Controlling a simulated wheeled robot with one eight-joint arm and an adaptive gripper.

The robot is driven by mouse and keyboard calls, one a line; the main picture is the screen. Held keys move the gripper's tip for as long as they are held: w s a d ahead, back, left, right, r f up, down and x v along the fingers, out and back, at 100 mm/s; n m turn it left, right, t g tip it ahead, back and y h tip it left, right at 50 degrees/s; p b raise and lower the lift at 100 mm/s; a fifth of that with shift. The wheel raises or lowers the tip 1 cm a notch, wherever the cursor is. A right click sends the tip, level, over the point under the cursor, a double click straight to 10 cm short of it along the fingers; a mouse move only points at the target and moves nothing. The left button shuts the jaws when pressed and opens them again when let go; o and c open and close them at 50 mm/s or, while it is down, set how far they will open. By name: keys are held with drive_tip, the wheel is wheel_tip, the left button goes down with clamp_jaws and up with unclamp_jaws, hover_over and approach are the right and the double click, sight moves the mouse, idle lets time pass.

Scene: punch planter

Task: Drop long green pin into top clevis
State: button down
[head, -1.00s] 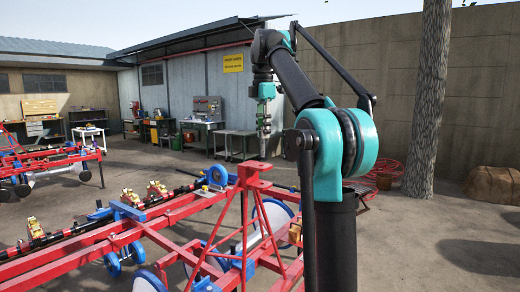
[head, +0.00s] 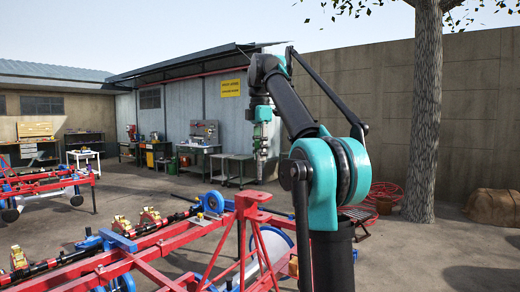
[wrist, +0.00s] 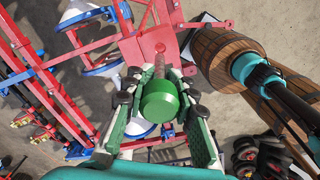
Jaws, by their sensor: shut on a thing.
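The long green pin has a round green head (wrist: 160,103) and a grey shaft (wrist: 160,66), seen from above in the wrist view. My gripper (wrist: 160,88) is shut on it, one finger on each side just below the head. The pin points down toward the red top clevis (wrist: 140,48). The pin and fingers hide part of the clevis. In the head view my gripper (head: 261,150) hangs pointing down, just above and slightly right of the red clevis (head: 249,198) on the mast top. I cannot tell whether the pin's tip is inside a hole.
The red planter frame (head: 165,240) with blue brackets spreads left and below. In the wrist view a wooden barrel (wrist: 222,58) is at the right. Workbenches (head: 200,150) stand far back by the shed. A tree trunk (head: 425,120) stands right of my arm.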

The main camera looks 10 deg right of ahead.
sight(260, 179)
drive_tip(key=shift+f, duration=1.9)
wheel_tip(260, 179, down, 8)
drive_tip(key=shift+f, duration=0.15)
idle(3.2)
drive_tip(key=c, duration=1.1)
unclamp_jaws()
drive_tip(key=shift+c, duration=0.2)
